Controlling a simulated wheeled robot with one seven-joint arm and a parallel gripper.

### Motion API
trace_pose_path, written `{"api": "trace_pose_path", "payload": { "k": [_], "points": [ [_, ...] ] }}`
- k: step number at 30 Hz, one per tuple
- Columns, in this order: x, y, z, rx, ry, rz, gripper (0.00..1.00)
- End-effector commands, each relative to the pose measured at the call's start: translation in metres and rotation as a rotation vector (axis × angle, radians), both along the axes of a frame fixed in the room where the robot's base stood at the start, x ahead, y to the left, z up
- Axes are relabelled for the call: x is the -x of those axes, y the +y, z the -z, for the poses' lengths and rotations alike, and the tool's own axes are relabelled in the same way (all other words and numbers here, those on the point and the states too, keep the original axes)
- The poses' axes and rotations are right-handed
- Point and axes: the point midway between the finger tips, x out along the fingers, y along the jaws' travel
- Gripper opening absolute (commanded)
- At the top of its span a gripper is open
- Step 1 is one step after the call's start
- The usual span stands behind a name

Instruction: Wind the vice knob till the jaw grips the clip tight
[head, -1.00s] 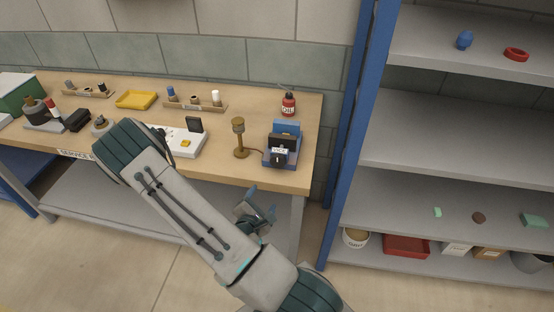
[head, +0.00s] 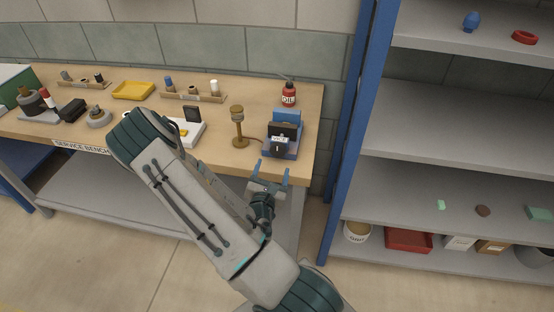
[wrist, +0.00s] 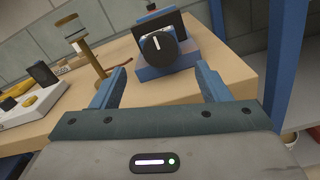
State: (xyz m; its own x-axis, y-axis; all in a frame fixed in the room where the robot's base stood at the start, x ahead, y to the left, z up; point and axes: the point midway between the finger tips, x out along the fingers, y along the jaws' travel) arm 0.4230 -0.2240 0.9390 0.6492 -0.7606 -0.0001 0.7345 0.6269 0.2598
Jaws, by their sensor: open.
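The blue vice (head: 284,148) stands at the right front corner of the bench, with a dark block-like part at its top. In the wrist view its round black knob (wrist: 158,54) faces me and carries a white pointer mark, close to upright. The clip cannot be made out clearly; a small pale piece (head: 279,139) shows at the front of the vice. My gripper (head: 273,172) is open and empty, just in front of and below the vice at the bench edge. In the wrist view its two blue fingers (wrist: 160,83) are spread below the knob, apart from it.
A brass stand (head: 238,128) is left of the vice, a red oil can (head: 289,95) behind it. A blue shelf post (head: 350,130) rises close on the right.

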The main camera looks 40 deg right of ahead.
Motion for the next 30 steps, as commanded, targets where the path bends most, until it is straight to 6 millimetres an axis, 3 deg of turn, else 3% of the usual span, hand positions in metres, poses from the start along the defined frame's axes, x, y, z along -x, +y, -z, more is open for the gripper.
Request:
{"api": "trace_pose_path", "payload": {
  "k": [6,12,25,26,30],
  "points": [
    [-0.027,-0.033,-0.004,0.000,-0.005,0.003,0.69],
    [-0.045,-0.053,-0.002,-0.001,-0.002,0.001,0.69],
    [-0.052,-0.061,0.000,-0.001,-0.002,-0.001,0.69],
    [-0.052,-0.061,0.000,-0.001,-0.002,0.000,0.67],
    [-0.052,-0.061,0.000,-0.001,-0.002,0.000,0.28]
  ]
}}
